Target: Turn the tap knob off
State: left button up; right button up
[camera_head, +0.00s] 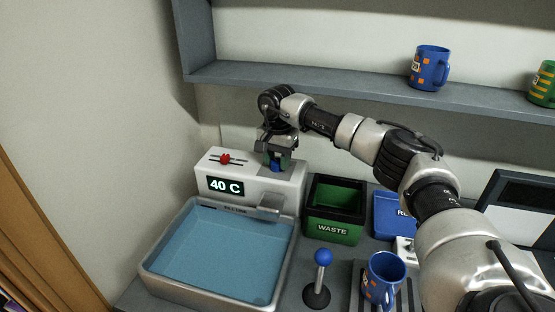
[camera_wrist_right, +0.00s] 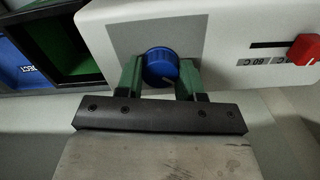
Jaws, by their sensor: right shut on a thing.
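The tap knob (camera_wrist_right: 160,67) is a round blue knob on top of the white tap unit (camera_head: 285,187). It also shows in the head view (camera_head: 276,168), partly hidden by my gripper. My right gripper (camera_wrist_right: 160,72) points down over the unit, its green fingers on both sides of the knob, shut on it. It also shows in the head view (camera_head: 277,161). The unit has a grey spout (camera_head: 268,204) over a basin (camera_head: 160,276) of blue water. I cannot make out water running from the spout. My left gripper is not in view.
A red slider (camera_head: 225,158) and a "40 C" display (camera_head: 225,186) are on the unit. A green and black waste bin (camera_head: 336,232) stands right of it. A blue-topped lever (camera_head: 322,257) and a blue mug (camera_head: 382,276) stand in front. A shelf (camera_head: 310,82) runs above my right arm.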

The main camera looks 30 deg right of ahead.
aim_at(277, 161)
jog(key=shift+r, duration=0.2)
jog(key=o, duration=0.9)
jog(key=shift+f, duration=0.1)
notch_tip(277, 161, up, 11)
jog(key=shift+f+b, duration=0.1)
jog(key=shift+b, duration=0.9)
